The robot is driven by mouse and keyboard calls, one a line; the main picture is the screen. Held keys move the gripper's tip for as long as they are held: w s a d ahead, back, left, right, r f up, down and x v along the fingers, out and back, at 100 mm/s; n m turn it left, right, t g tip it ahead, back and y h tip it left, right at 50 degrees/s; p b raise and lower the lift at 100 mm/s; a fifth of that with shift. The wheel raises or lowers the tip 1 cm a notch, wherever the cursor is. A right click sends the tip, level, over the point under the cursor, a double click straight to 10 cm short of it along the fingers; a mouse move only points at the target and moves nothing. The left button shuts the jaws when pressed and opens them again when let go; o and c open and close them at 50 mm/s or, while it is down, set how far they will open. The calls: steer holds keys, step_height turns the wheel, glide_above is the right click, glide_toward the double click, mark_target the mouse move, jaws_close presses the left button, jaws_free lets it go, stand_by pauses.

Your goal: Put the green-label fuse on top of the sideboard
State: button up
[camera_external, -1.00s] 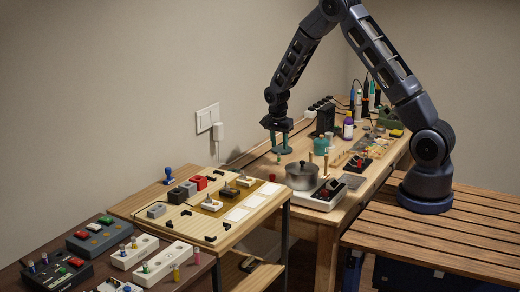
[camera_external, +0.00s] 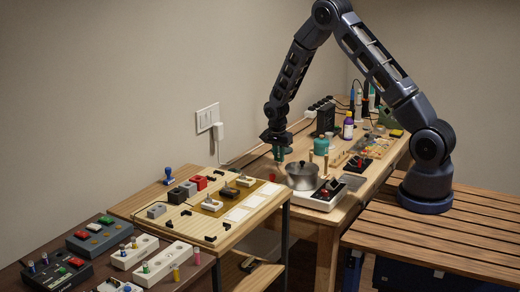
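Several small upright fuses with coloured bands stand at the lower left. One with a green band (camera_external: 146,267) is in the front white block (camera_external: 160,262). I cannot tell for sure that it is the green-label fuse. No piece is clearly marked as the sideboard; a low light-wood unit with a lower shelf (camera_external: 226,243) stands in the middle, with parts on its top. My gripper (camera_external: 280,160) points down over the far wooden bench, behind and left of the grey pot, far from the fuses. Its teal fingers overlap in this view, so their gap is hidden.
The grey pot (camera_external: 302,177) and a white device with a dark top (camera_external: 324,194) stand near my gripper. Bottles and tools crowd the bench behind. The slatted wooden top (camera_external: 450,235) is clear around my base.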

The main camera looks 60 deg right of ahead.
jaws_close()
steer(key=shift+r, duration=0.1)
step_height(320, 180, up, 20)
steer(key=a+f+n, duration=0.5)
steer(key=a+n, duration=0.1)
steer(key=w+a+f+n+t+y, duration=0.1)
steer(key=a+f+n, duration=0.4)
steer(key=a+n, duration=0.1)
steer(key=w+a+f+n, duration=0.1)
steer(key=a+f+n, duration=0.4)
steer(key=a+n, duration=0.1)
steer(key=shift+w+f, duration=0.1)
steer(key=shift+w, duration=0.15)
